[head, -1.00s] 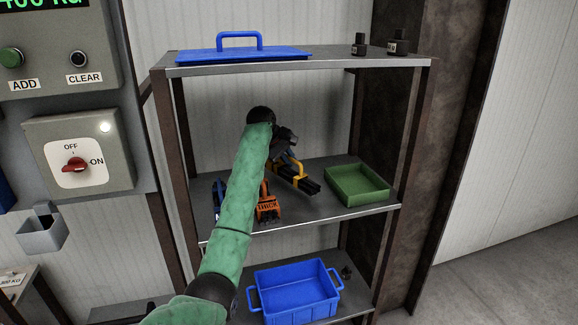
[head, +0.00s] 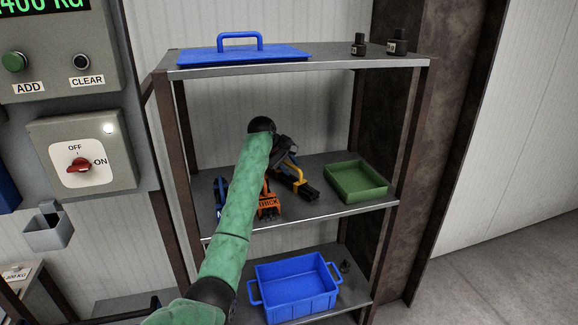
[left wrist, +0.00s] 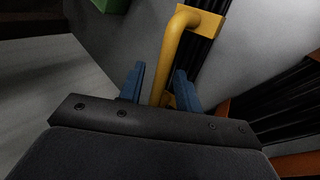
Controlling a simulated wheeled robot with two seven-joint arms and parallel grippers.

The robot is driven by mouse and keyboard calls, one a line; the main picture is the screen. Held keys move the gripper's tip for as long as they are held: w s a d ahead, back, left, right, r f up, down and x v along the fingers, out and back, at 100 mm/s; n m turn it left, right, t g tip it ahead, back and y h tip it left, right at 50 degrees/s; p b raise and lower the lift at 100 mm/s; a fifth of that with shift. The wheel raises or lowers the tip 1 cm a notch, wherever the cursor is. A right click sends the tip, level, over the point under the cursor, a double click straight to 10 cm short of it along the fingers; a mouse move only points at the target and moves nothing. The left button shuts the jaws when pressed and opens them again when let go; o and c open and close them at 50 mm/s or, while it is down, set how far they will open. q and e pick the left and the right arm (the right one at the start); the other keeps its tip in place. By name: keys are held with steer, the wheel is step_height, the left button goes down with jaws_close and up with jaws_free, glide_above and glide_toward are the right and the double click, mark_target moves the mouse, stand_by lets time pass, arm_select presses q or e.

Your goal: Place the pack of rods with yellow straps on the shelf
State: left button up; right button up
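The pack of black rods with yellow straps (head: 309,191) lies on the middle shelf (head: 330,207), between the orange-strapped pack and the green tray. Its yellow handle (head: 295,178) points up toward my left gripper (head: 284,158), which is just above it, partly behind my own arm. In the left wrist view, the yellow handle (left wrist: 172,55) passes between the two blue fingertips of the left gripper (left wrist: 160,88). The fingers stand apart, with a visible gap beside the handle. My right gripper is not in view.
A pack with orange straps marked THICK (head: 269,204) and a blue-strapped one (head: 220,193) stand left on the same shelf. A green tray (head: 357,183) is close on the right. A blue lid (head: 240,53) lies above; a blue crate (head: 296,290) stands below.

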mark_target(288, 164)
arm_select(q)
steer(key=shift+r, duration=0.1)
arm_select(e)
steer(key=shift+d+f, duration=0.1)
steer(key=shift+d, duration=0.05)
